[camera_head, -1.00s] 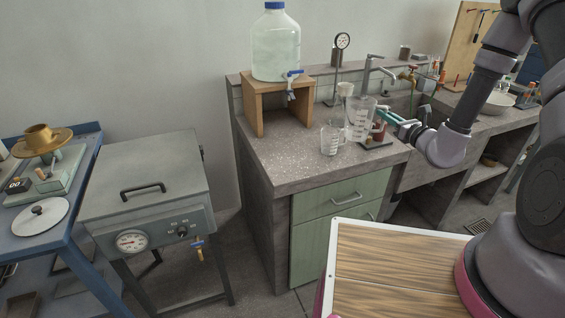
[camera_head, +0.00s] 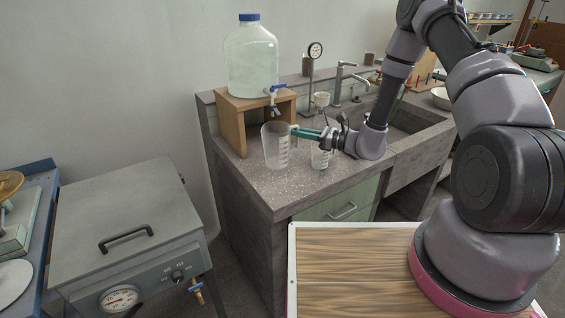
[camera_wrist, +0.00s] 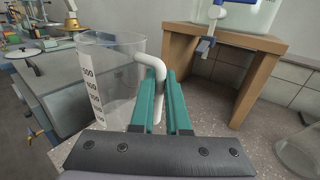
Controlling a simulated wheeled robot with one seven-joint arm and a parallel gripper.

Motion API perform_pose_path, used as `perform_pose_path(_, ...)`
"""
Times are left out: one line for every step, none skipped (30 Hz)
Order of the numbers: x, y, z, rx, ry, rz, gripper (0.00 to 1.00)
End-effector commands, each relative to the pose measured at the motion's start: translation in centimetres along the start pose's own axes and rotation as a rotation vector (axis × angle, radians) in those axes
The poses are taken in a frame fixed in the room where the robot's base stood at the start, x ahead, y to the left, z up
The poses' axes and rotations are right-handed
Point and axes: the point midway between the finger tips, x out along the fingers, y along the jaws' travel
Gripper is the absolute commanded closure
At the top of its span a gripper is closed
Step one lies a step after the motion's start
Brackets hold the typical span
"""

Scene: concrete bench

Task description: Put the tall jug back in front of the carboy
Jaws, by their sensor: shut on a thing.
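The tall jug (camera_head: 275,148) is clear with graduation marks. It is upright over the bench, in front of the wooden stand and a little left of the stand's right leg. My gripper (camera_head: 298,131) is shut on its handle from the right. In the wrist view the jug (camera_wrist: 108,80) is left of the teal fingers (camera_wrist: 160,104), with its pale handle between them. I cannot tell whether its base touches the bench. The carboy (camera_head: 251,62), clear with a blue cap and blue tap, stands on the wooden stand (camera_head: 232,125); its lower part shows in the wrist view (camera_wrist: 250,14).
The front left benchtop (camera_head: 262,188) is clear. A clear glass vessel (camera_wrist: 302,150) is cut off at wrist-view right.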

Motion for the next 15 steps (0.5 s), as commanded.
perform_pose_path(0.0, 0.0, -1.1, 0.003, 0.001, 0.0, 1.0)
perform_pose_path(0.0, 0.0, -1.6, 0.004, 0.001, 0.0, 1.0)
perform_pose_path(0.0, 0.0, -2.1, 0.002, 0.001, 0.0, 1.0)
perform_pose_path(0.0, 0.0, -2.4, 0.001, 0.0, 0.0, 1.0)
perform_pose_path(0.0, 0.0, -2.6, 0.001, 0.0, 0.0, 1.0)
perform_pose_path(0.0, 0.0, -2.9, 0.0, 0.0, 0.0, 1.0)
perform_pose_path(0.0, 0.0, -3.0, 0.0, 0.0, 0.0, 1.0)
perform_pose_path(0.0, 0.0, -3.2, 0.0, 0.0, 0.0, 1.0)
perform_pose_path(0.0, 0.0, -3.5, 0.0, 0.0, 0.0, 1.0)
perform_pose_path(0.0, 0.0, -3.9, 0.001, 0.0, 0.0, 1.0)
perform_pose_path(0.0, 0.0, -4.3, 0.002, 0.0, 0.0, 1.0)
perform_pose_path(0.0, 0.0, -4.9, 0.002, 0.0, 0.0, 1.0)
perform_pose_path(0.0, 0.0, -5.4, 0.003, 0.0, 0.0, 1.0)
perform_pose_path(0.0, 0.0, -5.9, 0.003, 0.0, 0.0, 1.0)
perform_pose_path(0.1, 0.0, -6.5, 0.001, -0.001, 0.0, 1.0)
